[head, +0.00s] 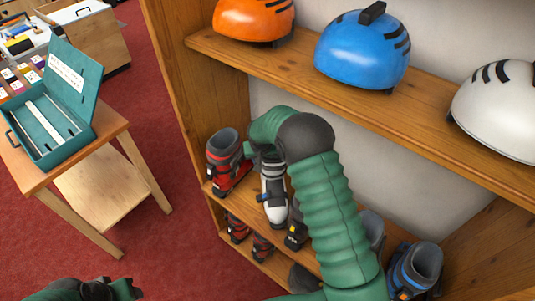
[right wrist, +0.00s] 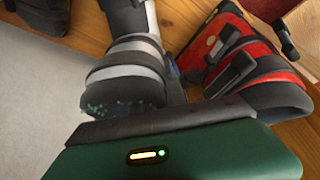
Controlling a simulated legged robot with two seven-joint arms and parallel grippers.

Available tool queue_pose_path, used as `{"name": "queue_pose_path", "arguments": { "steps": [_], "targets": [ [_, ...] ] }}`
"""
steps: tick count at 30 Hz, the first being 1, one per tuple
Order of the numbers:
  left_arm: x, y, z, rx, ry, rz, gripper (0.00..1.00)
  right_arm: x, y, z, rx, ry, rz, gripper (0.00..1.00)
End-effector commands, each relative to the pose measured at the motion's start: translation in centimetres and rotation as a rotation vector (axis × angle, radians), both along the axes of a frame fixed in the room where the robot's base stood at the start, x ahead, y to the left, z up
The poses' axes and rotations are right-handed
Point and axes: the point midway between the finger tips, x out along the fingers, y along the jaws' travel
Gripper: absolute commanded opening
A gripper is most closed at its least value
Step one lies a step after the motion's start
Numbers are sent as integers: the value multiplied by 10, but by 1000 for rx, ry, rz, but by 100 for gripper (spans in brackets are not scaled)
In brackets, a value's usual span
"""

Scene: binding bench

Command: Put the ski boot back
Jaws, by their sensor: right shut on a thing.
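A white and grey ski boot (head: 273,192) is at the middle shelf of the wooden rack, toe facing out. It also shows in the right wrist view (right wrist: 135,62), its dark cuff against my gripper. My right gripper (head: 258,150) is shut on this boot's upper part; the fingertips are mostly hidden in the head view. In the right wrist view its dark jaw edge (right wrist: 165,121) is at the cuff. I cannot tell whether the sole bears on the shelf. My left arm's end (head: 95,290) shows at the bottom edge, its jaws unclear.
A red boot (head: 227,160) stands close left of the white boot. Dark boots (head: 296,232) and a blue-grey boot (head: 414,270) are to the right. Smaller red boots (head: 238,228) stand below. Helmets (head: 362,52) line the upper shelf. A wooden table (head: 110,130) with a teal case stands left.

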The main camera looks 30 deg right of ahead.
Motion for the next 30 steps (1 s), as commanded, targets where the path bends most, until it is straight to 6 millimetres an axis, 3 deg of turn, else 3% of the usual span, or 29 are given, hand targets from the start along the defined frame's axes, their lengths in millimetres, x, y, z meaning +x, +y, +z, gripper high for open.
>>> {"name": "queue_pose_path", "arguments": {
  "steps": [12, 18, 27, 28, 30],
  "targets": [
    [0, 0, 6, 0, 0, 0, 44, 14, -33, 3, -1, -5, 0, 0],
    [0, 0, 8, 0, 0, 0, 44, 14, -31, -9, 0, -4, 1, 0],
    [0, 0, 8, 0, 0, 0, 44, 14, -31, -10, -1, -4, 1, 0],
    [0, 0, 8, 0, 0, 0, 44, 13, -30, -12, 1, 0, 0, 21],
    [0, 0, 8, 0, 0, 0, 44, 13, -30, -12, 1, 0, 0, 30]
  ]
}}
